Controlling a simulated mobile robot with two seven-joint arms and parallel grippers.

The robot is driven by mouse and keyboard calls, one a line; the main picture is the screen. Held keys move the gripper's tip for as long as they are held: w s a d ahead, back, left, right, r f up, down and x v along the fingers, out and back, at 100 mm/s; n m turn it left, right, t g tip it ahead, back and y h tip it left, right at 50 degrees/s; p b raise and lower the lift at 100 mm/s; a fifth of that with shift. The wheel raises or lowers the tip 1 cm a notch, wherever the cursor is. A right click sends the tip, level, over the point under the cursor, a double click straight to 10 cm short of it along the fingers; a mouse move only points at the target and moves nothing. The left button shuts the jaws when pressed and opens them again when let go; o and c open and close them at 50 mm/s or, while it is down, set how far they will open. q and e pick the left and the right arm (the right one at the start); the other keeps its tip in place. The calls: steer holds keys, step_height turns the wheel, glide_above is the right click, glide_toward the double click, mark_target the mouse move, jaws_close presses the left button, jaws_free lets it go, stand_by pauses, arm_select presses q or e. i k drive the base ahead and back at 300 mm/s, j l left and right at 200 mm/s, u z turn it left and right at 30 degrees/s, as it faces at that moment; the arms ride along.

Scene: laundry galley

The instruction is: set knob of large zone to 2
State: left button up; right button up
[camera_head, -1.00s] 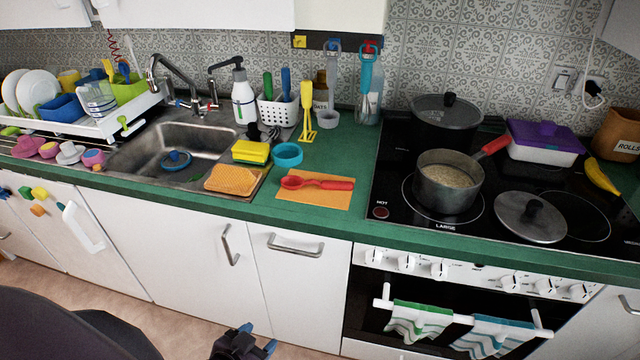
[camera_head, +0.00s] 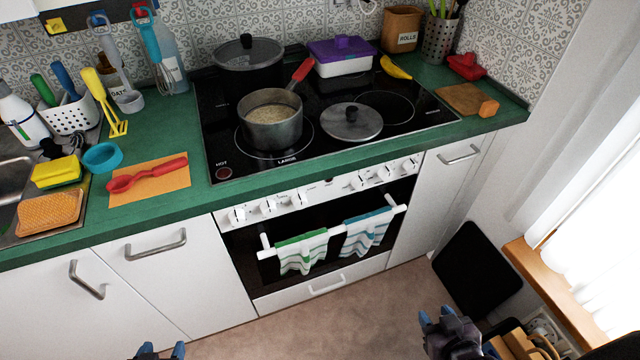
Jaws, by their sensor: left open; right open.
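The stove's white front panel (camera_head: 330,193) carries several white knobs, in a left group (camera_head: 268,207) and a right group (camera_head: 384,174). Their settings and markings are too small to read. The zone labelled LARGE (camera_head: 287,160) is at the front left of the black cooktop (camera_head: 225,135), under a grey pot (camera_head: 271,132) with a red handle. A red HOT indicator (camera_head: 223,173) shows at its front left corner. My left gripper (camera_head: 163,350) is open at the bottom edge, mostly cut off. My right gripper (camera_head: 436,314) is open and empty, low at the right. Both are apart from the knobs.
Two striped towels (camera_head: 302,254) hang on the oven's white bar (camera_head: 390,215) below the knobs. A metal lid (camera_head: 351,122) lies on the cooktop. A black panel (camera_head: 475,268) leans by the wall at right. The floor (camera_head: 330,310) before the oven is clear.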

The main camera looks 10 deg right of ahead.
mark_target(268, 207)
steer(key=k+l+z, duration=0.1)
steer(key=k+l, duration=0.6)
steer(key=l, duration=0.1)
